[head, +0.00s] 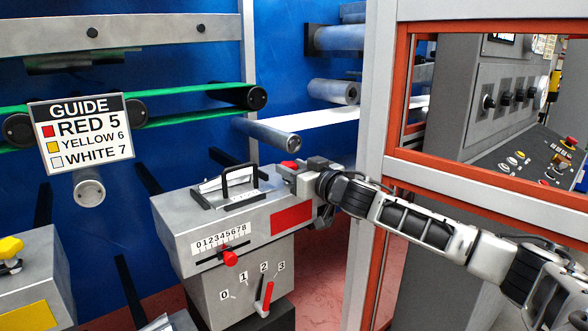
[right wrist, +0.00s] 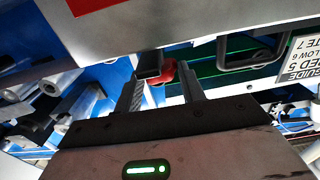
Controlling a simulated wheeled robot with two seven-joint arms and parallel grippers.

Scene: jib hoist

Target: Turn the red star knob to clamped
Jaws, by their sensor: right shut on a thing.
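The red star knob (head: 289,164) shows only in part at the top right end of the grey box-shaped unit (head: 180,232). My right gripper (head: 298,171) reaches it from the right and is shut on it. In the right wrist view the red knob (right wrist: 168,71) sits between the two fingers of my right gripper (right wrist: 163,84), partly hidden behind a dark block. Its star shape and any clamp marking cannot be made out. My left gripper is not in view.
The unit carries a black handle (head: 240,180), a 0-to-8 scale with a red pointer (head: 229,258) and a red lever (head: 267,294). A guide sign (head: 80,133) hangs at left. An orange-framed window (head: 400,95) and a grey post stand at right.

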